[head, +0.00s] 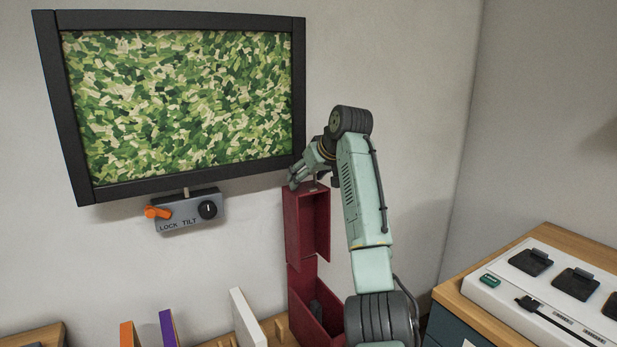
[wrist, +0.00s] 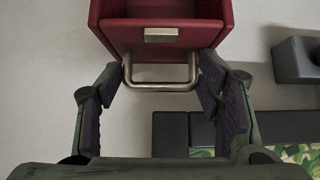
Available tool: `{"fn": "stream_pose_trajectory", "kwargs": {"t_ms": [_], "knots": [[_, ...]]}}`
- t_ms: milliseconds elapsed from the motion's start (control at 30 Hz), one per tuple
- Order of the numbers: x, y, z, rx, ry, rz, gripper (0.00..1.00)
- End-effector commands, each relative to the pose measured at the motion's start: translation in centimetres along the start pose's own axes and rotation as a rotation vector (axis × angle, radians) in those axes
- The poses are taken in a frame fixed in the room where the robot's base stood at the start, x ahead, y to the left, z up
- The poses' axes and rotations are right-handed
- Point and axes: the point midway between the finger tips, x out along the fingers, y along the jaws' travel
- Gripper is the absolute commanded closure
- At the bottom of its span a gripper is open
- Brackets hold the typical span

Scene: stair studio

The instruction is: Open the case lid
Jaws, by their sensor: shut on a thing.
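The dark red case (head: 318,312) stands against the wall in the head view, with a dark object inside its lower box. Its lid (head: 307,222) is raised and stands upright above the box, its hollow inner side showing. In the wrist view the lid (wrist: 162,36) is at the top, with a metal latch plate and a metal handle (wrist: 160,86) on its edge. My gripper (wrist: 162,78) has its fingers at the two sides of this handle, shut on it. In the head view my gripper (head: 294,183) is at the lid's top edge.
A framed green picture (head: 185,95) hangs at left, above a grey lock-and-tilt box (head: 190,212) with an orange lever. Upright orange, purple and white boards (head: 248,318) stand left of the case. A white panel (head: 545,290) lies on the right cabinet.

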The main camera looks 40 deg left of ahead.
Motion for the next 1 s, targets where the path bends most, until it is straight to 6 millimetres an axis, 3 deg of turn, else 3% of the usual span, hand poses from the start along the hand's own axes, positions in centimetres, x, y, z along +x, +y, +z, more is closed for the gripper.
{"fn": "stream_pose_trajectory", "kwargs": {"t_ms": [67, 100, 200, 500, 633, 1000], "knots": [[0.2, 0.4, 0.5, 0.006, -0.012, 0.006, 0.90], [0.2, 0.4, 0.5, 0.006, -0.012, 0.006, 0.37], [0.3, 0.4, 0.5, 0.006, -0.012, 0.005, 0.30], [0.2, 0.1, 0.4, 0.003, -0.008, 0.001, 0.29], [-0.8, 0.1, 0.2, 0.002, -0.005, 0.001, 0.29], [-8.3, 0.2, 0.2, 0.002, -0.003, 0.005, 0.29]]}}
